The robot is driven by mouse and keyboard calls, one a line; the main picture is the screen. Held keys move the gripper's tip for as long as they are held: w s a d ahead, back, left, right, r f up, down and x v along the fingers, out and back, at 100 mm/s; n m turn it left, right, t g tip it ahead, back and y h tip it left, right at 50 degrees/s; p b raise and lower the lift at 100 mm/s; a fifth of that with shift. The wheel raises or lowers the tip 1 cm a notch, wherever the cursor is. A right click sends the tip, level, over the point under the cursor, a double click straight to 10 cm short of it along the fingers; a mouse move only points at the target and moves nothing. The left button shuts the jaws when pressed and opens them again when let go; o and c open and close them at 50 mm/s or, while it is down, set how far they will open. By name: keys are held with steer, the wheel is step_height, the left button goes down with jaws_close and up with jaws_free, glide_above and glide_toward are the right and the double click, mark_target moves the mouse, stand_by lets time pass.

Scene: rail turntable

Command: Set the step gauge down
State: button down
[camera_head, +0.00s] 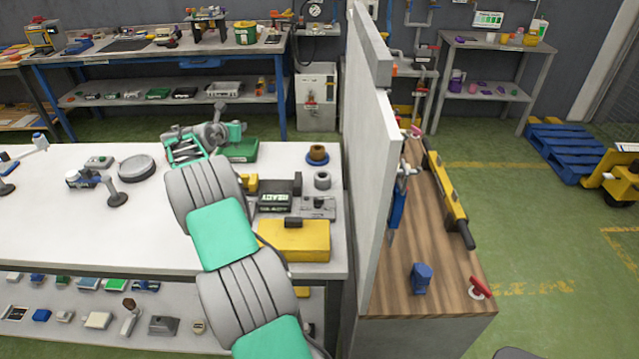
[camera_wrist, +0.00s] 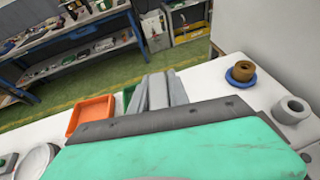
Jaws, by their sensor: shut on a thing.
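My gripper (camera_head: 190,147) is over the far edge of the white workbench in the head view, beyond my mint and grey arm links. In the wrist view its grey fingers (camera_wrist: 160,91) point away past my mint wrist housing. They are shut on a narrow grey piece (camera_wrist: 158,88), which I take for the step gauge. Its steps cannot be made out, and the housing hides part of it. Whether it touches the bench is unclear. An orange tray (camera_wrist: 91,115) lies just left of the fingers, and a green box (camera_head: 241,151) stands at the far edge.
A brown ring on a blue base (camera_head: 318,155) and a grey ring (camera_head: 322,180) stand on the bench (camera_head: 60,225) to the right. A yellow case (camera_head: 300,240) lies nearer. A white upright panel (camera_head: 370,150) bounds the right side. A round grey disc (camera_head: 136,168) lies left.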

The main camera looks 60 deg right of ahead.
steer(key=s+d+m+g, duration=0.3)
steer(key=s+d, duration=1.2)
steer(key=d, duration=0.3)
steer(key=b, duration=0.2)
glide_above(323, 180)
steer(key=w+d, duration=0.2)
steer(key=d, duration=0.3)
step_height(323, 180, down, 9)
steer(key=f, duration=0.1)
steer(key=f+p, duration=0.2)
steer(key=shift+s+a+h, duration=0.1)
steer(key=shift+s+h, duration=0.2)
steer(key=shift+w+f, duration=0.1)
steer(key=shift+f, duration=0.2)
steer(key=c, duration=1.3)
jaws_free()
steer(key=shift+o, duration=0.2)
